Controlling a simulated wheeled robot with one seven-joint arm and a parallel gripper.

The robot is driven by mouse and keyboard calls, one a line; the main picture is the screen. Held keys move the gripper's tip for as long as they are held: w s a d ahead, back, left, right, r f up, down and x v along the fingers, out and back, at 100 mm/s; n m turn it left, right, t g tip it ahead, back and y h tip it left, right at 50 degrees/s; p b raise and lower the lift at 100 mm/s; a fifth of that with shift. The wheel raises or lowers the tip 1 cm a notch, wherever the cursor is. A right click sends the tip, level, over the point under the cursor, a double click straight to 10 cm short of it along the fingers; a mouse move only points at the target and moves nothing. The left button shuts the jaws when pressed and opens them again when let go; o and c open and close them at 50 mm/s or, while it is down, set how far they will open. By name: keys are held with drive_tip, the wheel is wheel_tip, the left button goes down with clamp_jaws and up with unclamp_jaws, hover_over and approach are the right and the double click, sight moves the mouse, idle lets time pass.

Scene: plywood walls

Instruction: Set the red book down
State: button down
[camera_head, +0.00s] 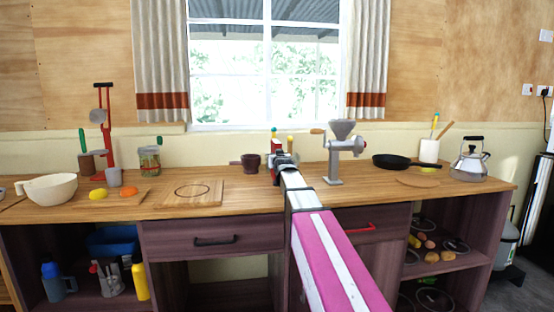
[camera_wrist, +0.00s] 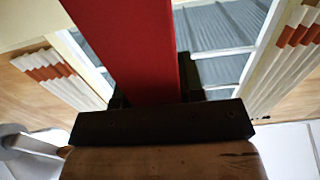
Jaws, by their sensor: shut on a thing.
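The red book (camera_wrist: 130,50) fills the upper middle of the wrist view, standing up between the black fingers of my gripper (camera_wrist: 152,88). My gripper (camera_head: 282,160) is shut on it. In the head view only a small red part of the book (camera_head: 275,147) shows at the gripper, above the rear of the wooden countertop (camera_head: 255,196). My own arm hides much of this spot. I cannot tell whether the book touches the counter.
A dark pot (camera_head: 250,163) stands close left of my gripper, a metal grinder (camera_head: 341,150) close right. A board (camera_head: 192,193) lies farther left; a black pan (camera_head: 392,161) and kettle (camera_head: 469,160) are at right. The window (camera_head: 264,75) is behind. Front counter space is clear beside my arm.

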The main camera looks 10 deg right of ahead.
drive_tip(key=shift+f, duration=0.15)
drive_tip(key=c, duration=1.1)
unclamp_jaws()
drive_tip(key=shift+f, duration=0.1)
drive_tip(key=shift+c, duration=0.2)
drive_tip(key=o, duration=0.4)
drive_tip(key=shift+s, duration=0.1)
